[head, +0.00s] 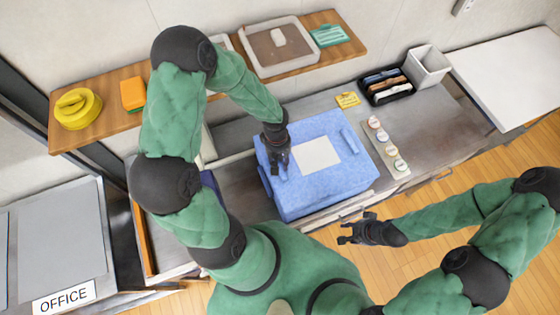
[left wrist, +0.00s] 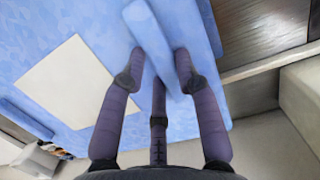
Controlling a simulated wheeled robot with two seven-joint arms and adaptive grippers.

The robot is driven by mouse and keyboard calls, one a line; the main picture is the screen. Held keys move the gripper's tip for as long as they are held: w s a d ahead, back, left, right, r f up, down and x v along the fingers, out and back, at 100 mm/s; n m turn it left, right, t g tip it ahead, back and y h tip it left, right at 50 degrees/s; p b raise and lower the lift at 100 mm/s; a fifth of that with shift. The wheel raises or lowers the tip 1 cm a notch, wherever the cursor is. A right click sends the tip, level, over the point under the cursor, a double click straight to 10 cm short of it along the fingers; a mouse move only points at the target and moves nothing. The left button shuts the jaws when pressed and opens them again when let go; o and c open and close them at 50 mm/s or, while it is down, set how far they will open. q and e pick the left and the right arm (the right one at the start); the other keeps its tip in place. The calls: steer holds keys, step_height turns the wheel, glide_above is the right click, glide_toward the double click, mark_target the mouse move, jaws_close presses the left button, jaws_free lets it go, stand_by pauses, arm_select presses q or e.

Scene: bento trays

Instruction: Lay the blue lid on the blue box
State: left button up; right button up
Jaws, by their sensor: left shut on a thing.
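The blue lid (head: 345,180) is a flat light-blue panel with a white square on top and a raised bar handle at each side. My left gripper (head: 280,172) is shut on its left handle, which also shows between the fingers in the left wrist view (left wrist: 150,32). The lid lies over the blue box (head: 266,180), of which only a little shows at the left edge. I cannot tell whether the lid touches the rim all round. My right gripper (head: 352,230) is open and empty, in front of the counter, apart from the lid.
Several small round-topped jars (head: 387,137) stand in a row right of the lid. A black tray (head: 386,86), a white bin (head: 427,66) and a yellow card (head: 347,100) lie behind. A wooden shelf (head: 110,113) runs along the back wall.

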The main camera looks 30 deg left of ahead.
arm_select(q)
steer(key=shift+f, duration=0.1)
steer(key=shift+f+b, duration=0.2)
steer(key=shift+b, duration=0.25)
steer(key=shift+f+b, duration=0.15)
steer(key=shift+b, duration=0.3)
stand_by(0.3)
steer(key=o, duration=1.1)
steer(key=o, duration=0.6)
steer(key=shift+c, duration=0.2)
